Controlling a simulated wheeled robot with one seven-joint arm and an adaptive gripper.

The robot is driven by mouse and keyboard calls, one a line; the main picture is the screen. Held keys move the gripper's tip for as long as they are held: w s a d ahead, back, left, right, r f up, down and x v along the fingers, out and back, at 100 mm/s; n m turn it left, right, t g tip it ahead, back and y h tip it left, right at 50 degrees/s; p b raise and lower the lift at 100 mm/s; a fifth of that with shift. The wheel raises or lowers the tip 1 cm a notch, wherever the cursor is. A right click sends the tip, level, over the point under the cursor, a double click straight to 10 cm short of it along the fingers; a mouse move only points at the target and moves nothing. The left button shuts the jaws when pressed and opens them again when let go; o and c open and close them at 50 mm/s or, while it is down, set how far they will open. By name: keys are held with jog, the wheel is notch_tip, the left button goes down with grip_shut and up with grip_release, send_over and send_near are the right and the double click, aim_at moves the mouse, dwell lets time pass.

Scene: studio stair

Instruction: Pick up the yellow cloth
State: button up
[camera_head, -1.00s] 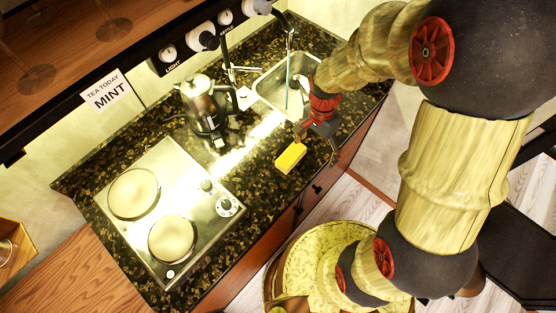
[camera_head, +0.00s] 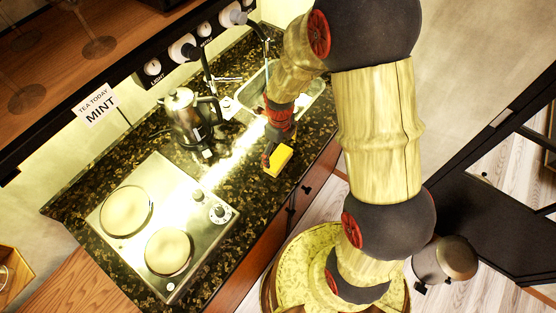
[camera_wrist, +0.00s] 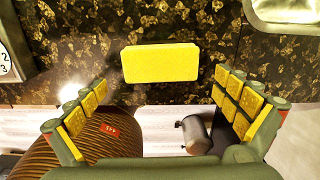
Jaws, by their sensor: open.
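The yellow cloth (camera_head: 279,160) is a folded, block-like piece lying on the dark speckled counter, near its front edge and just in front of the sink. In the wrist view the yellow cloth (camera_wrist: 160,63) lies flat, ahead of the fingertips and centred between them. My gripper (camera_head: 268,158) is at the cloth's left side in the head view, close above the counter; I cannot tell there whether it touches. In the wrist view my gripper (camera_wrist: 162,92) is open, with its yellow-padded fingers spread wide and nothing between them.
A metal kettle (camera_head: 187,115) stands behind, left of the gripper. A two-plate hob (camera_head: 187,205) covers the counter's left part. The sink (camera_head: 312,86) lies behind the gripper. A sign reading MINT (camera_head: 97,104) stands at the back. Bare counter (camera_head: 240,185) lies between hob and cloth.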

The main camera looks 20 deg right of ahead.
aim_at(280, 158)
notch_tip(280, 158, down, 6)
jog(key=shift+d+f+b, duration=0.1)
jog(key=shift+f+b, duration=0.15)
jog(key=shift+b, duration=0.1)
jog(key=shift+c, duration=0.9)
jog(key=c, duration=0.7)
jog(key=shift+c, duration=0.5)
